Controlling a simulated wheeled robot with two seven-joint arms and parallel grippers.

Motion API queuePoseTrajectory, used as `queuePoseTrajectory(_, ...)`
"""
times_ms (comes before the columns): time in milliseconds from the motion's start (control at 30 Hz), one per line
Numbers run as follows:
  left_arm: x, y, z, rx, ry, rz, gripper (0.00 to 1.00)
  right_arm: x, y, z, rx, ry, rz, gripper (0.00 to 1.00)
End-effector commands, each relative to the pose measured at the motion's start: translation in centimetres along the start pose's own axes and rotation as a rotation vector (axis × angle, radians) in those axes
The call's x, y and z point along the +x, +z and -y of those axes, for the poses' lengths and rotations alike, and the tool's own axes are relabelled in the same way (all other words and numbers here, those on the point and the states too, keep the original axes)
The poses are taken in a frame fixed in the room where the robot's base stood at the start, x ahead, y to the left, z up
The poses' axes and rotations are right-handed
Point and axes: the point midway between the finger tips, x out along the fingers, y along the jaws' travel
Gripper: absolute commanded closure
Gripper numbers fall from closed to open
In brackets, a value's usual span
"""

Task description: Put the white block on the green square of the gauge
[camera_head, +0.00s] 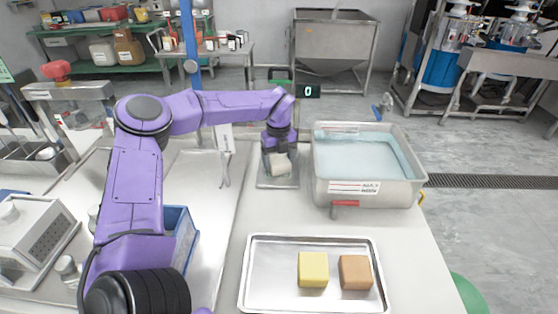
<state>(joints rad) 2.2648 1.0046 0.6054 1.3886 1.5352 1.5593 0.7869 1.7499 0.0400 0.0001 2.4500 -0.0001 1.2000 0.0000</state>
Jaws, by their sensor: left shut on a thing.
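My left gripper (279,152) points down at the middle of the table and is shut on the white block (281,165), which looks cream-white and slightly tilted. The block is over a grey metal plate (265,183), which looks like the gauge's platform; I cannot tell whether it touches the plate. A dark display (308,91) behind it shows a green 0. I cannot make out a green square on the plate; the block and gripper cover part of it. My right gripper is not in view.
A metal tray (262,285) in front holds a yellow block (313,269) and a brown block (355,272). A steel basin of pale blue liquid (365,155) stands close right of the plate. A blue bin (177,238) is at left, partly behind my arm.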

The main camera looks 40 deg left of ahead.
Motion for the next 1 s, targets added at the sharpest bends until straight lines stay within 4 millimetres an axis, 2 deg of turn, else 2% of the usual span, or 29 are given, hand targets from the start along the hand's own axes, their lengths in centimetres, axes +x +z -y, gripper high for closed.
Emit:
queuePoseTrajectory(200,0.5,0.0,0.0,0.001,0.0,0.0,0.62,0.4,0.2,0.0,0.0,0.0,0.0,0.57)
queuePoseTrajectory(233,0.4,0.0,0.0,0.001,0.0,0.0,0.2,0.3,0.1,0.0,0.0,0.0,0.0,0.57)
queuePoseTrajectory(300,0.3,0.0,0.0,0.001,0.001,0.0,0.01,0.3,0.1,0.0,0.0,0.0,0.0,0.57)
queuePoseTrajectory(567,0.2,0.0,0.0,0.001,0.0,0.0,0.01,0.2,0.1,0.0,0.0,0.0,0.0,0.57)
queuePoseTrajectory(667,-0.5,0.0,0.1,0.001,-0.001,0.001,0.01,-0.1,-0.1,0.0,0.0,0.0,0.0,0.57)
queuePoseTrajectory(767,-2.4,0.0,0.1,0.001,-0.004,0.003,0.01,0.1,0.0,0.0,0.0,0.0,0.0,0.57)
queuePoseTrajectory(1000,-8.6,0.0,0.1,0.0,-0.001,0.004,0.01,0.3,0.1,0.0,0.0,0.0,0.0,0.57)
